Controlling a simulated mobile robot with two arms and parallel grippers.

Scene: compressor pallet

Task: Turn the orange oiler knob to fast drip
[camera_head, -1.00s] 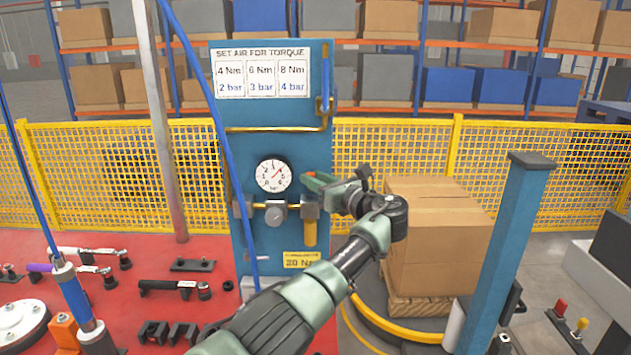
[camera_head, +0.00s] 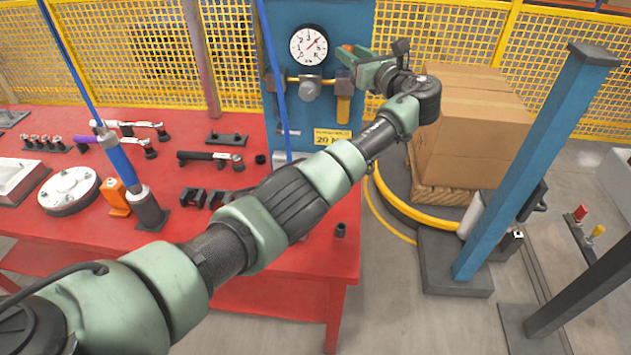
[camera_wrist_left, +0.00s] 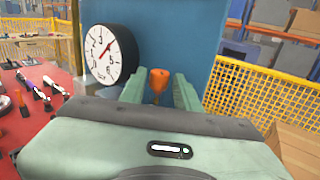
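The orange oiler knob (camera_wrist_left: 159,82) shows in the left wrist view between the two green fingers of my left gripper (camera_wrist_left: 159,92). The gripper is open, with a gap visible on each side of the knob. The round white pressure gauge (camera_head: 309,46) is left of the gripper and also shows in the wrist view (camera_wrist_left: 104,55). My right gripper is not in view.
A grey regulator knob (camera_head: 310,88) sits left of the oiler. The red table (camera_head: 250,185) holds tools and fixtures. Cardboard boxes (camera_head: 470,130) on a pallet and a blue post (camera_head: 530,160) stand to the right. A yellow mesh fence (camera_head: 450,35) runs behind.

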